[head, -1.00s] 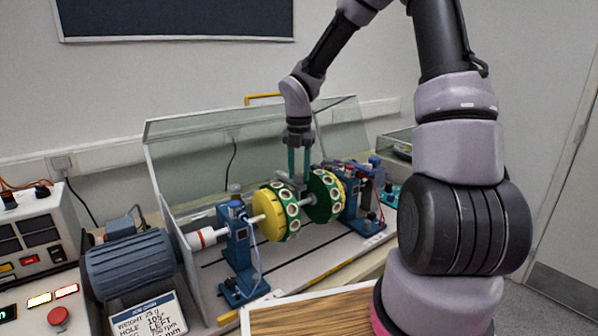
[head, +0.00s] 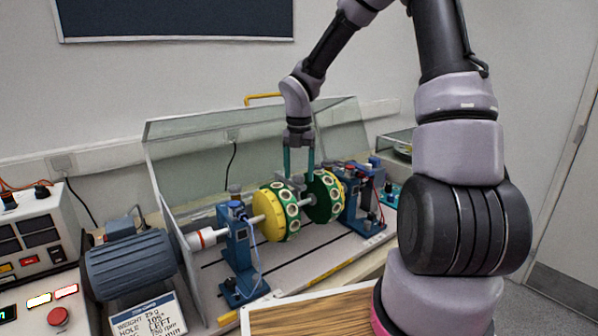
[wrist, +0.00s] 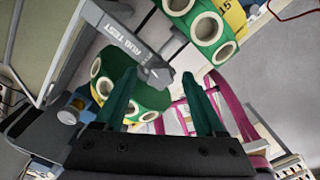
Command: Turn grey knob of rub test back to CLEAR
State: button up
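The grey knob (wrist: 157,74) of the rub test is a small grey lever-like piece at the end of a grey bar lettered RUB TEST (wrist: 122,40) in the wrist view. In the head view it is small and partly hidden near the green and yellow discs. My gripper (head: 299,174) is above the rotor, pointing down. In the wrist view its two green fingers (wrist: 158,76) stand apart on either side of the knob. Contact with the knob cannot be made out. No CLEAR marking is readable.
Two green-rimmed discs (head: 270,226) with pale-ringed holes sit on the shaft between blue pedestals (head: 238,252). A clear guard (head: 190,150) stands behind and beside them. A blue motor (head: 130,264) and a control panel (head: 40,240) are at the left.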

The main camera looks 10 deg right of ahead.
aim_at(300, 176)
jog(key=shift+r, duration=0.1)
notch_tip(300, 176, up, 11)
jog(key=shift+f, duration=0.2)
dwell(0.4)
jog(key=s+d+r+m+t, duration=0.2)
jog(key=s+r+m, duration=0.2)
jog(key=s+m, duration=0.3)
jog(key=s+d+r+m+t+y, duration=0.1)
jog(key=s+r+m, duration=0.4)
jog(key=m, duration=1)
jog(key=s+d+r+m+t+y, duration=0.1)
jog(key=s+r+m+t, duration=0.3)
jog(key=s+m, duration=0.6)
jog(key=shift+d+r+m, duration=0.45)
jog(key=shift+d+m, duration=0.4)
jog(key=shift+m, duration=0.25)
